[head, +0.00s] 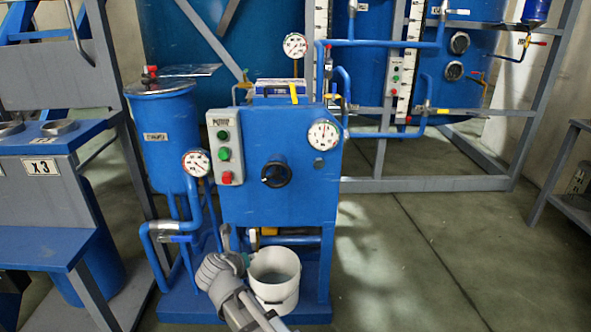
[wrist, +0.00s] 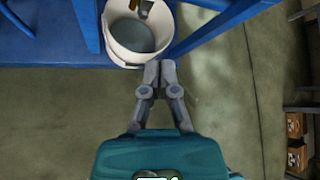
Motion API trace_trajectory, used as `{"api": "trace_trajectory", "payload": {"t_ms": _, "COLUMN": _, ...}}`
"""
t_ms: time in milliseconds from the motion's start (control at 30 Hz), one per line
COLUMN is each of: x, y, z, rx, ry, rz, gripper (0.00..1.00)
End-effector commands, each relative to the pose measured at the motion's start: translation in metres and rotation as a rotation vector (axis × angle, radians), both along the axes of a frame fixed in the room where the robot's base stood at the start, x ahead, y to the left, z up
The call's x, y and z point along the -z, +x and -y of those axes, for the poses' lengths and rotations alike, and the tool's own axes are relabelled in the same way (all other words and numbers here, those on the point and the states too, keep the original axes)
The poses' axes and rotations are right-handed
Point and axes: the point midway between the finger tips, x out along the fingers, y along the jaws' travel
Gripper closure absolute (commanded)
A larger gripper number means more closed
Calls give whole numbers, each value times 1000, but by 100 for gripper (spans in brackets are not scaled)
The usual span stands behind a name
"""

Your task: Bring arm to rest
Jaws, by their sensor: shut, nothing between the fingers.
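My gripper (wrist: 159,72) shows in the wrist view with its two fingers together and nothing between them. Its fingertips are close to the near rim of a white bucket (wrist: 115,48); I cannot tell whether they touch it. In the head view, my arm reaches in from the bottom, just left of the bucket (head: 275,284), and the fingers cannot be made out there. The bucket stands upright at the foot of the blue pump unit (head: 300,197). Grey content shows inside it in the wrist view.
A blue tank (head: 165,140) with a gauge stands left of the unit's panel. A blue bench (head: 40,250) is at the left, and a grey frame (head: 430,184) with large blue tanks is behind. A grey table (head: 575,205) is at the right. Floor (head: 410,270) is clear at the front right.

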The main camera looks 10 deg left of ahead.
Motion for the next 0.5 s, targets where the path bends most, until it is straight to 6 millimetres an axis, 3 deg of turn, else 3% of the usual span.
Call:
{"api": "trace_trajectory", "payload": {"t_ms": 267, "x": 0, "y": 7, "z": 33, "rx": 158, "ry": 139, "rz": -22, "gripper": 100}}
{"api": "trace_trajectory", "payload": {"t_ms": 500, "x": 4, "y": 15, "z": 96, "rx": 500, "ry": 416, "rz": -47, "gripper": 100}}
